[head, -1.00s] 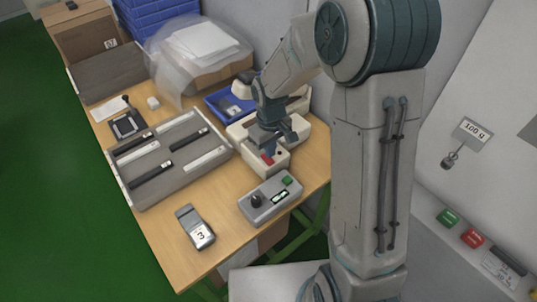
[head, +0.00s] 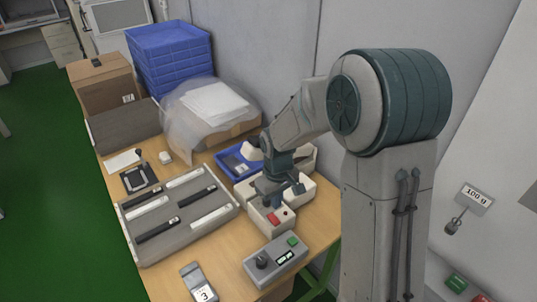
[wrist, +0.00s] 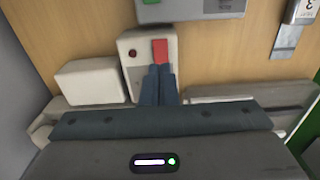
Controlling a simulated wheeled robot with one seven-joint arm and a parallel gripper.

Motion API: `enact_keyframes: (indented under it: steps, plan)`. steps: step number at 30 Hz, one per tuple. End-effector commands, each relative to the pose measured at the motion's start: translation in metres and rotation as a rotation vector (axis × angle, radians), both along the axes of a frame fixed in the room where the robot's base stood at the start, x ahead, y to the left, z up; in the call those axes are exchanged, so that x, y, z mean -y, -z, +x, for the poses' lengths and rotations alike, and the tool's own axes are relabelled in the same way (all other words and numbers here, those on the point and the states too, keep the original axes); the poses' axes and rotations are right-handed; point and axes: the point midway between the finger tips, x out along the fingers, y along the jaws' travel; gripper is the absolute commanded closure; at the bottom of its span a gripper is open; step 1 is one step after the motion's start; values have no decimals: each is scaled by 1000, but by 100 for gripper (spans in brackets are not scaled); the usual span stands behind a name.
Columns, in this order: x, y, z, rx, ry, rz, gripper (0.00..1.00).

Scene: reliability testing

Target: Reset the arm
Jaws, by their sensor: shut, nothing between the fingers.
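My gripper (head: 279,206) hangs from my bent arm over a white device with a red patch (head: 274,217) on the wooden table. In the wrist view the fingers of my gripper (wrist: 158,70) are together with nothing between them, and their tips lie close to the red patch (wrist: 160,50). I cannot tell whether they touch it. A small round dark-red button or lamp (wrist: 132,54) sits beside the patch.
A grey control box (head: 275,262) with a green button stands in front of the device. A grey tray (head: 230,214) holds several dark and light bars. A numbered handheld (head: 196,284) lies at the front edge. A blue tray (head: 232,166) and a bagged box (head: 213,108) stand behind.

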Motion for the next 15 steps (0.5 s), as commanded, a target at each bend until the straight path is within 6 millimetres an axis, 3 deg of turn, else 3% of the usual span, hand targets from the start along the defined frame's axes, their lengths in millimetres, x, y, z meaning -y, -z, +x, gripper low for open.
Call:
enact_keyframes:
  steps: [5,11,15]
  plan:
    - [0,-1,0,1,2,0,100]
    - [20,-41,-18,52,84,-9,100]
    - [39,-75,-42,99,172,-12,100]
